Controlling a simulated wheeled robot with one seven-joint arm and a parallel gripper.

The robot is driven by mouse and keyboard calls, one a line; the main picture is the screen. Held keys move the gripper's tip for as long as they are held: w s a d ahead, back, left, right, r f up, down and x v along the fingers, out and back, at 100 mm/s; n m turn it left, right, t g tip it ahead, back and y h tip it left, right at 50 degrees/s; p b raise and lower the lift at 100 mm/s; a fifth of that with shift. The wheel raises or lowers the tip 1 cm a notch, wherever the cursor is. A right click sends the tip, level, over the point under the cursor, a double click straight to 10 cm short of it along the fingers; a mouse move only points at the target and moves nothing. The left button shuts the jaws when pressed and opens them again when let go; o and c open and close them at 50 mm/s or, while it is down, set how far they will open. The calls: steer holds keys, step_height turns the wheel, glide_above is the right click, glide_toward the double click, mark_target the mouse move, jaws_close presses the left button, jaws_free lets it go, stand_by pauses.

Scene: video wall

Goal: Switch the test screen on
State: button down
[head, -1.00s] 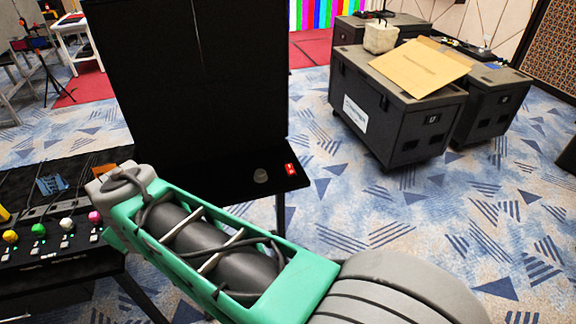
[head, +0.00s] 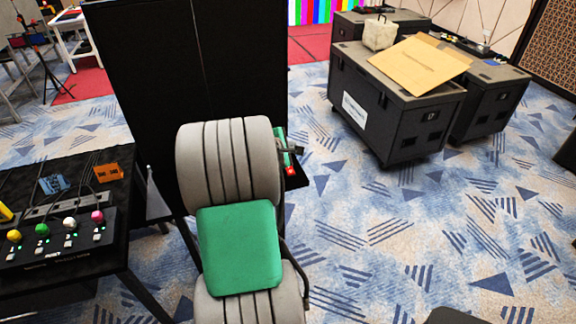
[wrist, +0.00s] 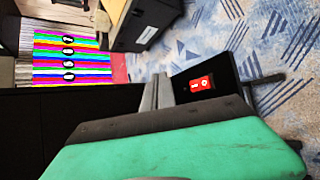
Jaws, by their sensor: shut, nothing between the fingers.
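The tall black panel (head: 150,90), which looks like the test screen, stands in front of me with its face dark. A red rocker switch (head: 291,171) sits on the small black shelf (head: 296,182) at its lower right, partly hidden by my arm. In the wrist view the red switch (wrist: 201,83) shows white marks on its face. My gripper (wrist: 160,90) is shut and empty, with its grey fingers left of the switch in that view. I cannot tell whether they touch the shelf. In the head view my arm hides most of the gripper.
A black control desk (head: 60,245) with coloured knobs stands at the left. Black flight cases (head: 395,115) with a cardboard sheet (head: 420,65) stand at the back right. A lit colour-bar wall (head: 315,12) is behind.

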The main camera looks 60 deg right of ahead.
steer(key=b, duration=0.6)
glide_above(287, 169)
steer(key=f, duration=0.4)
steer(key=s+f, duration=0.1)
steer(key=f, duration=0.2)
steer(key=shift+a+f, duration=0.1)
steer(key=shift+a, duration=0.3)
steer(key=shift+w+d+f, duration=0.2)
steer(key=shift+w+f, duration=0.1)
steer(key=shift+f, duration=0.35)
steer(key=shift+b, duration=0.3)
steer(key=shift+d+f, duration=0.1)
steer(key=shift+f, duration=0.25)
steer(key=shift+w+d+f+b, duration=0.1)
steer(key=shift+w+f+b, duration=0.05)
steer(key=shift+f+b, duration=0.3)
stand_by(0.6)
steer(key=shift+r, duration=0.1)
steer(key=shift+s+a+r+p, duration=0.2)
steer(key=shift+r+p, duration=0.35)
steer(key=shift+r, duration=0.2)
steer(key=shift+r, duration=0.1)
